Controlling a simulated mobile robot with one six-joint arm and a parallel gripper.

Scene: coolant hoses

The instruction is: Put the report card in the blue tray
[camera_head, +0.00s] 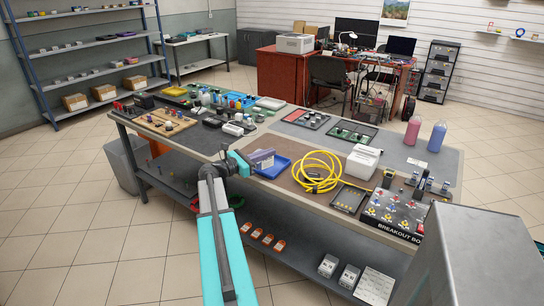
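The blue tray (281,168) lies on the workbench near its front edge, left of the yellow hose. A flat purple-grey item (262,157) is at the tray's left side, partly over it. It may be the report card, but no print on it is legible. My gripper (244,163) is at the left end of this item, beside the tray. The gripper is small and seen from behind. I cannot tell whether its fingers are closed on the item or apart, or whether the item rests in the tray.
A coiled yellow hose (318,172) lies right of the tray, with a white box (363,160) beyond. The breakout box (393,211) stands at the right front. Bottles and parts crowd the bench's left half. A printed white sheet (374,287) lies on the lower shelf.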

